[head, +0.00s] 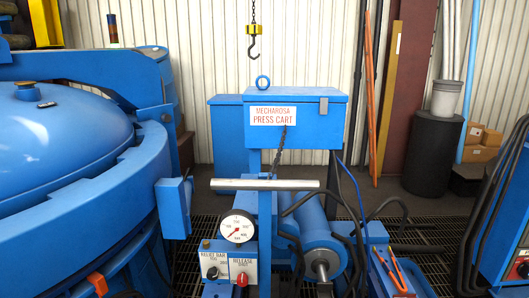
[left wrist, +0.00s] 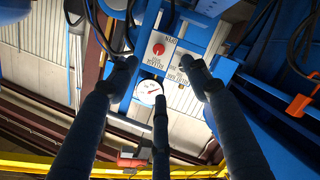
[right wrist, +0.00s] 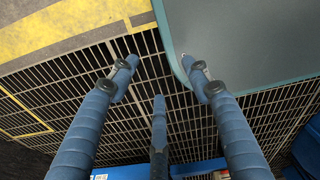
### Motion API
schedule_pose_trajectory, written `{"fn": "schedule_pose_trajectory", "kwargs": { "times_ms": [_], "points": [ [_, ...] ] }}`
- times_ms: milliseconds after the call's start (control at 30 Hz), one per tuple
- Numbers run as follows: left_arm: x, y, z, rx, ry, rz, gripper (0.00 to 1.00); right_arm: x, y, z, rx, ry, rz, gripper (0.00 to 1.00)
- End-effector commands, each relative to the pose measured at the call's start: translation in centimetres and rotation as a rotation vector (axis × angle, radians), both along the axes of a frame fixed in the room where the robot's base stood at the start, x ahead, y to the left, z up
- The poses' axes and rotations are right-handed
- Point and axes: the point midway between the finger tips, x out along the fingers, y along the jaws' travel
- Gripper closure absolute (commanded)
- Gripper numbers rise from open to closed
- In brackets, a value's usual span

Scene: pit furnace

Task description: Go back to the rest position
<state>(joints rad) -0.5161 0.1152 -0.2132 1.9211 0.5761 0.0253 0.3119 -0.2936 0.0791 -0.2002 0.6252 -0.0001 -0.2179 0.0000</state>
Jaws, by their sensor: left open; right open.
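My left gripper (left wrist: 160,85) shows in the left wrist view with its fingers spread and nothing between them. Beyond its fingertips is the press cart's control panel, with a red knob (left wrist: 158,49), a second knob and a round gauge (left wrist: 149,92). I cannot tell the exact gap between fingers and panel. My right gripper (right wrist: 164,78) shows in the right wrist view, also spread and empty, above a dark floor grating (right wrist: 60,110). Neither gripper shows in the head view. The blue press cart (head: 293,120) stands ahead, with its gauge (head: 237,226) and red release knob (head: 242,279) low in front.
A large blue furnace vessel (head: 60,140) fills the left. A crane hook (head: 254,42) hangs above the cart. A blue cabinet (head: 510,220) with black hoses is at the right edge. A grey-topped surface (right wrist: 245,40) lies near my right gripper. Orange-handled tongs (head: 392,272) lie lower right.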

Motion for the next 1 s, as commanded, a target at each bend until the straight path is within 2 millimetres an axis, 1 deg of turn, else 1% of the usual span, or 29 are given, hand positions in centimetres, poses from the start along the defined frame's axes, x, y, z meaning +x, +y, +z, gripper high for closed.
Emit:
{"fn": "schedule_pose_trajectory", "kwargs": {
  "times_ms": [100, 233, 300, 367, 467, 600, 767, 1000],
  "points": [
    [-0.6, -1.3, -0.4, 0.081, 0.052, -0.076, 0.52, -0.4, 0.0, 0.0, -0.001, 0.006, 0.0, 0.52],
    [-1.8, -2.5, -1.3, 0.201, 0.131, -0.173, 0.52, -1.0, -0.1, -0.1, -0.002, 0.015, 0.0, 0.52],
    [-3.0, -2.8, -2.1, 0.289, 0.192, -0.237, 0.52, -1.1, -0.1, -0.1, -0.002, 0.018, 0.0, 0.52],
    [-4.3, -2.7, -2.9, 0.38, 0.258, -0.296, 0.52, -1.1, -0.1, -0.1, -0.002, 0.017, 0.0, 0.52],
    [-6.9, -1.6, -4.1, 0.533, 0.377, -0.379, 0.52, -1.1, -0.1, -0.1, -0.003, 0.017, 0.0, 0.52],
    [-10.4, 0.9, -5.1, 0.687, 0.526, -0.451, 0.52, -1.1, -0.1, -0.1, -0.003, 0.017, 0.0, 0.52],
    [-13.6, 3.5, -5.4, 0.799, 0.66, -0.496, 0.52, -1.1, -0.1, -0.1, -0.002, 0.016, 0.0, 0.52],
    [-17.8, 7.1, -5.0, 0.908, 0.831, -0.532, 0.52, -1.0, -0.1, -0.1, -0.002, 0.014, 0.0, 0.52]
  ]
}}
